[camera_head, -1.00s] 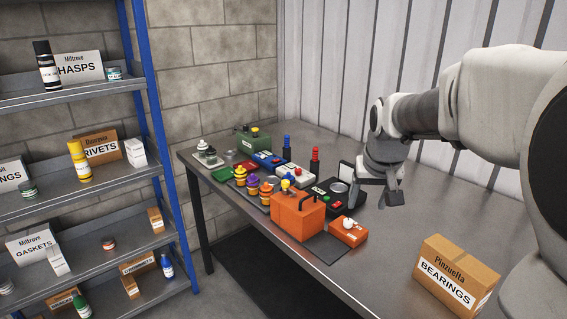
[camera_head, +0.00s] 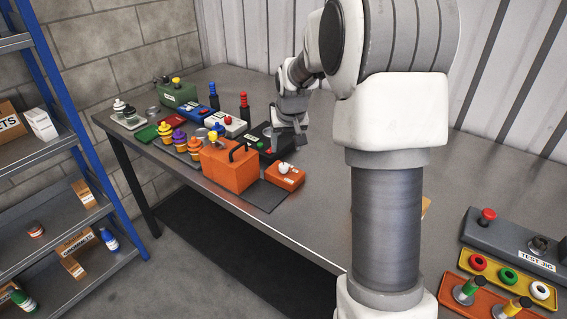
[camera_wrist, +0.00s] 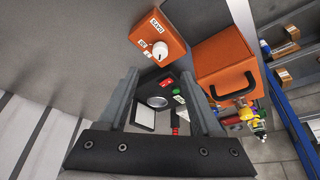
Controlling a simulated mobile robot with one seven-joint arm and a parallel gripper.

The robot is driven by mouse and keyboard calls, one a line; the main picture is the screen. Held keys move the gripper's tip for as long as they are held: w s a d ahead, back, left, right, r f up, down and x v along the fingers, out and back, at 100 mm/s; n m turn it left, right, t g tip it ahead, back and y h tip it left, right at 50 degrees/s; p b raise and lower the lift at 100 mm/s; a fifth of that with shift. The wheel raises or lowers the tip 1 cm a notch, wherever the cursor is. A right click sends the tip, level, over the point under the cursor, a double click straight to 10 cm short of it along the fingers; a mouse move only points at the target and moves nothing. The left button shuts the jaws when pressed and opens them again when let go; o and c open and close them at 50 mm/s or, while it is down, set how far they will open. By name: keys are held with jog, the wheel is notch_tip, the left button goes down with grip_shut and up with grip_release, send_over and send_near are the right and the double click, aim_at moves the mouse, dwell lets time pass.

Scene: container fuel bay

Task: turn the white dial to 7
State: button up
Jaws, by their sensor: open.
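The white dial (camera_head: 285,167) sits on top of a small orange box (camera_head: 288,179) near the table's front edge. In the wrist view the white dial (camera_wrist: 160,50) is a round knob on the face of the orange box (camera_wrist: 152,28), beside white labels too small to read surely. My gripper (camera_head: 290,142) hangs just behind and above the small orange box, apart from the dial. In the wrist view my gripper (camera_wrist: 160,80) has its two fingers spread with nothing held. The dial shows beyond the fingertips. Its setting cannot be read.
A large orange box with a black handle (camera_head: 229,165) stands close left of the dial box. A black device with red and green buttons (camera_wrist: 172,92) lies below my gripper. Several coloured knobs and boxes crowd the left. A grey test panel (camera_head: 510,245) is at right.

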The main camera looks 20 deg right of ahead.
aim_at(284, 165)
jog(key=x, duration=1)
jog(key=shift+w, duration=0.1)
grip_shut()
